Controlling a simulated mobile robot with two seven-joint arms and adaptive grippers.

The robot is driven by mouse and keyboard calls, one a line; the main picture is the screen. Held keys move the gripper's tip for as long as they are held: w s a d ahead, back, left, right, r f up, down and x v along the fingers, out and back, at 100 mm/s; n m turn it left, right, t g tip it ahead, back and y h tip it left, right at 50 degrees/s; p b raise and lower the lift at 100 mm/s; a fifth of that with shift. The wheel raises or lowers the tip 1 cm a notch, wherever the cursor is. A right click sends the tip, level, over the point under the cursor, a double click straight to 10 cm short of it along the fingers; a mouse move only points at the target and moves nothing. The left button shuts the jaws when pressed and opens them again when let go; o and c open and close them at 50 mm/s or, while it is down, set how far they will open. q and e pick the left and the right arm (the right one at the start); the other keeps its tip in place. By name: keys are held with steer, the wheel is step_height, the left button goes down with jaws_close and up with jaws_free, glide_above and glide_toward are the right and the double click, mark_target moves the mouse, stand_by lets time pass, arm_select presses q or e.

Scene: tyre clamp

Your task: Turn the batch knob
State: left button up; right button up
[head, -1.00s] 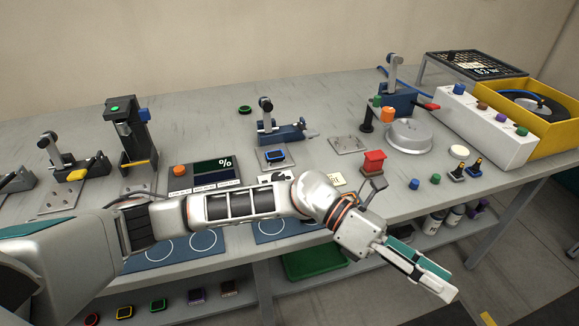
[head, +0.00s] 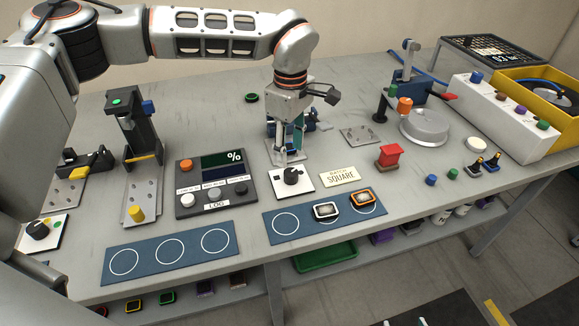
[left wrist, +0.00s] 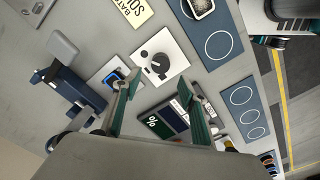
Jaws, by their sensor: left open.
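The batch knob (head: 291,175) is a black knob on a white square plate, beside a card (head: 340,175) reading "BATCH SQUARE". In the left wrist view the knob (left wrist: 157,66) sits in the upper middle, with a white pointer mark. My left gripper (head: 290,154) points down just behind and above the knob plate. In the left wrist view its two green-padded fingers (left wrist: 158,92) are spread apart with nothing between them. The fingertips look apart from the knob; their exact height is unclear. My right gripper is not in view.
A blue mat (head: 283,224) with rings holds two square-framed pieces in front of the knob. A panel with a % display (head: 217,184) stands left. A red block (head: 389,156) stands right. A blue-framed piece (left wrist: 114,77) lies close to one finger. Another knob (head: 38,229) is far left.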

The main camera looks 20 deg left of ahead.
mark_target(291, 172)
arm_select(q)
steer(key=shift+d+f, duration=0.1)
steer(key=shift+f, duration=3.5)
steer(key=shift+s, duration=0.1)
steer(key=c, duration=1.1)
